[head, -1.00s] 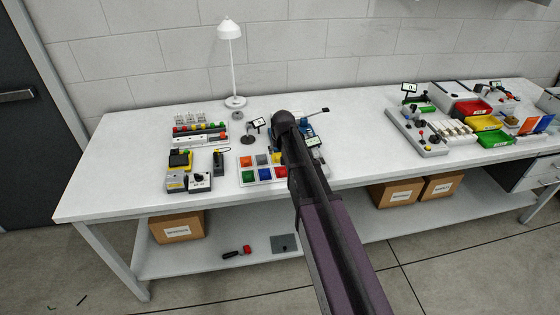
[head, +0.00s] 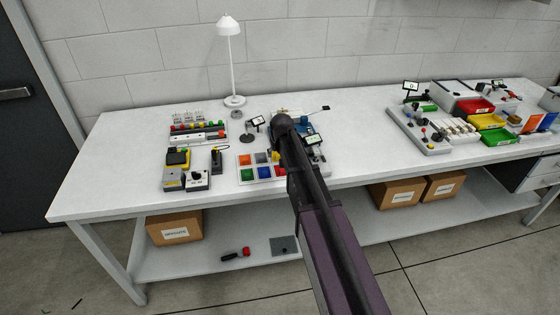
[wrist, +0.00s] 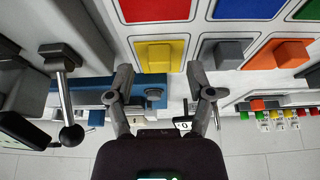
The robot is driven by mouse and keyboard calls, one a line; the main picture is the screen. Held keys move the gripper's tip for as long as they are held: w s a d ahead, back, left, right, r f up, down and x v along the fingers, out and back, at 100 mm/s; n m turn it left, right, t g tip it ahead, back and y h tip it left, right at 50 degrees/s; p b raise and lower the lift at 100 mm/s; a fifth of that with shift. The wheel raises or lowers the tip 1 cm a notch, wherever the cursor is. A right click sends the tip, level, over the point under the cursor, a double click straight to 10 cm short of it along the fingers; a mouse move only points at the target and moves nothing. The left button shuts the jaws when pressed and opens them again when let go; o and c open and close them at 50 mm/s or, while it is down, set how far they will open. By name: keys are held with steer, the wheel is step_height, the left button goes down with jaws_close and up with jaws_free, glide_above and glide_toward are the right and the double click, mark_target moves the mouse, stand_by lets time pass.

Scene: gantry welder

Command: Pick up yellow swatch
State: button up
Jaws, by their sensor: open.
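The yellow swatch (wrist: 160,53) is a square tile with a raised yellow block on it, set in a white board (wrist: 201,28) at the top of the wrist view. My gripper (wrist: 160,82) is open and empty, with one finger on either side of the yellow block's lower end in the picture. I cannot tell how far the fingertips are from the board. In the head view my arm covers the gripper and most of the yellow swatch.
Red (wrist: 155,8), blue (wrist: 247,8), grey (wrist: 226,53) and orange (wrist: 285,55) swatches surround it. A lever with a black ball (wrist: 71,134) stands to the left in the wrist view. A white lamp (head: 231,62) stands behind. Open bench lies right of my arm.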

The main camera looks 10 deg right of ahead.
steer(key=shift+w+f, duration=0.2)
steer(key=shift+f, duration=0.3)
steer(key=c, duration=0.9)
